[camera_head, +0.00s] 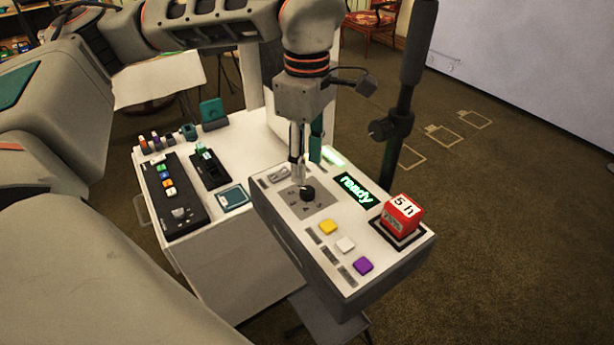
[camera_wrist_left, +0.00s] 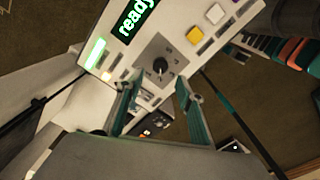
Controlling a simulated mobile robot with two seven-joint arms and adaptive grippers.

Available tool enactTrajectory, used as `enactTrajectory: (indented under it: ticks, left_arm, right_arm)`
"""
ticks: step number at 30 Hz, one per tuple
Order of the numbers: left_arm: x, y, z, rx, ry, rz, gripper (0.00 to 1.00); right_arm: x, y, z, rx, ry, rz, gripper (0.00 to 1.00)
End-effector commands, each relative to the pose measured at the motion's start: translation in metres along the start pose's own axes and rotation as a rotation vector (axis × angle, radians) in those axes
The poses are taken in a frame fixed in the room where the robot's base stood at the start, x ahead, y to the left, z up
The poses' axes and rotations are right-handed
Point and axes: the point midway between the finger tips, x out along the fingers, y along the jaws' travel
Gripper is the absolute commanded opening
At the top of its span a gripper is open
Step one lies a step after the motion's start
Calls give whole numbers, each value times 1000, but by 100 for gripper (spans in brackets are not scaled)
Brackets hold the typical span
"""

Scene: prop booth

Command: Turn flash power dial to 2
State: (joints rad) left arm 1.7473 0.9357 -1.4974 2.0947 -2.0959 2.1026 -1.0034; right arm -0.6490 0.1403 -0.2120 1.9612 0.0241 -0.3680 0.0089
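The flash power dial is a black round knob (camera_head: 307,193) on a grey square plate with small marks around it, on the white top of a control box (camera_head: 300,242). The dial (camera_wrist_left: 160,66) also shows in the left wrist view, uncovered, just beyond the fingertips. My left gripper (camera_head: 307,160) points down just above and behind the dial. In the left wrist view its two teal fingers (camera_wrist_left: 157,84) are spread apart with nothing between them. They look apart from the knob. The dial's exact setting is too small to read. My right gripper is not in view.
A green "ready" display (camera_head: 356,190), yellow, white and purple buttons (camera_head: 345,244) and a red "5 h" block (camera_head: 403,214) share the box top. A dark pole (camera_head: 405,95) stands close behind. A white cabinet (camera_head: 255,135) at left carries a black button panel (camera_head: 172,187).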

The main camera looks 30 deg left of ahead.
Motion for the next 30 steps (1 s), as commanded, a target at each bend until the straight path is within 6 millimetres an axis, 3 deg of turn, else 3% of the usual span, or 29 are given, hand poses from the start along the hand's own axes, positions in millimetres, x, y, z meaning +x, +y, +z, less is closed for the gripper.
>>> enactTrajectory:
  ticks: [3, 10, 30]
  left_arm:
    - [-25, 1, 0, -1, -1, 5, 37]
    - [-53, 1, 0, -1, -1, 2, 37]
    - [-58, 0, 0, -1, -1, -2, 37]
  right_arm:
    - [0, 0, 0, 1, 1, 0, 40]
    - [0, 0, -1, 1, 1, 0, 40]
    - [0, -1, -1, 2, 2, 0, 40]
